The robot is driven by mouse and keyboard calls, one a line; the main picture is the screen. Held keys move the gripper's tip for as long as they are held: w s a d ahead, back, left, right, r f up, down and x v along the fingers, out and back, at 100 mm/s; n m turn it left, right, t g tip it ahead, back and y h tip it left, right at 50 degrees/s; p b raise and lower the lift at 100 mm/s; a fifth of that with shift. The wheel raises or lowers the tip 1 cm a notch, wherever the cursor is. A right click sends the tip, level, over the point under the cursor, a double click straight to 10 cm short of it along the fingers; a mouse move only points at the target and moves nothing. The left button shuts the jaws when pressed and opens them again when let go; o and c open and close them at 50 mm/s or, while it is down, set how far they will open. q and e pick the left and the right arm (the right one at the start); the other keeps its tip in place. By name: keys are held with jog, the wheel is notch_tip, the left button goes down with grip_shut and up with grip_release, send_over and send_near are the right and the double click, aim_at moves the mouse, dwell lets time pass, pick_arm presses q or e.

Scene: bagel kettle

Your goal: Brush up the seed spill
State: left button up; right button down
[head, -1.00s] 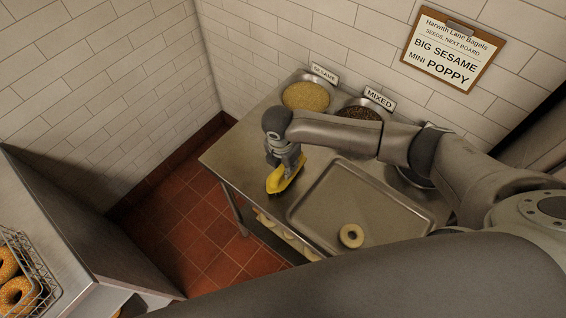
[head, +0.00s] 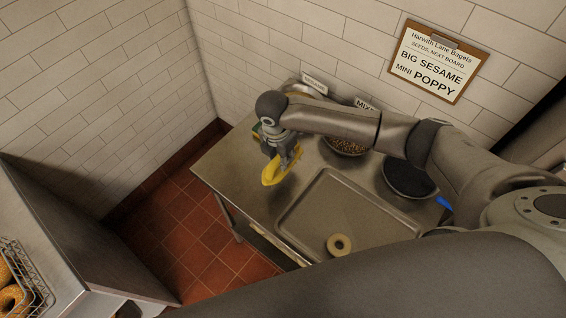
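My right gripper (head: 283,157) is over the left part of the steel worktop (head: 229,163), pointing down. It appears shut on a yellow brush (head: 281,168), held low at the worktop; whether the brush touches it, I cannot tell. No spilled seeds can be made out; the arm and brush hide part of the surface. The sesame bowl (head: 303,89) at the back is partly hidden behind my arm. The mixed seed bowl (head: 346,147) shows below the arm, and a bowl of dark seeds (head: 408,177) stands to its right. My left gripper is out of view.
A steel tray (head: 291,219) with one pale bagel (head: 339,244) lies at the front right of the worktop. A blue handle (head: 444,203) shows at the right. A wire basket of bagels (head: 12,297) stands on the left counter. Tiled walls close the back.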

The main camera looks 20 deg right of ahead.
jog(key=shift+w+d+r, duration=0.1)
jog(key=shift+w+r, duration=0.1)
jog(key=shift+r, duration=0.5)
jog(key=shift+s+r, duration=0.2)
jog(key=shift+r, duration=0.2)
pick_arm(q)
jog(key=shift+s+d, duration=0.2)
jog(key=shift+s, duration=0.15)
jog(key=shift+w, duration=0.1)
